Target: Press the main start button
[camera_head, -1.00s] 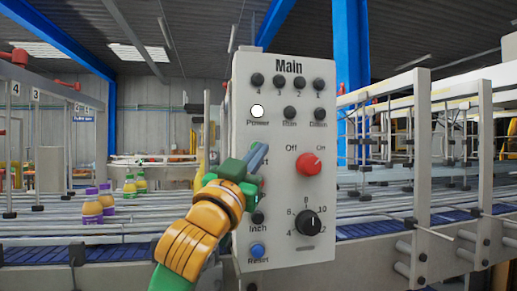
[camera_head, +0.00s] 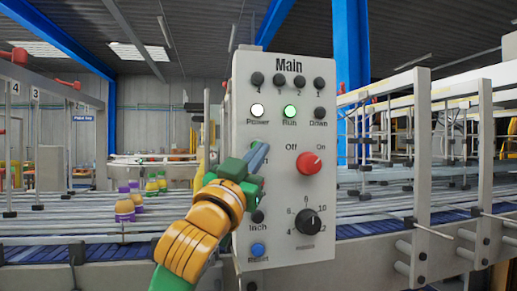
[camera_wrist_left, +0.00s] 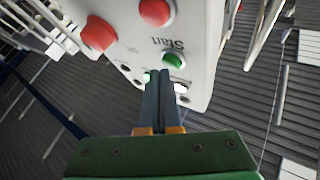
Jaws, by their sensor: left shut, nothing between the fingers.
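The grey Main panel (camera_head: 278,88) stands upright in the middle of the head view. The green start button (camera_wrist_left: 174,60) shows in the left wrist view beside the upside-down Start label. In the head view my gripper mostly hides that button. My left gripper (camera_head: 260,154) is shut and empty, its fingertips at the panel face by the Start label. In the left wrist view the fingertips (camera_wrist_left: 158,76) are close beside the green button; whether they touch it I cannot tell. The Power lamp (camera_head: 257,111) glows white and the Run lamp (camera_head: 290,112) glows green. My right gripper is not in view.
The panel also carries a red Off/On switch (camera_head: 310,163), a black dial (camera_head: 308,222) and a blue Reset button (camera_head: 258,250). A red button (camera_wrist_left: 155,12) is near the start button. Bottles (camera_head: 125,208) stand on the conveyor at left. Metal frames (camera_head: 422,150) flank the right.

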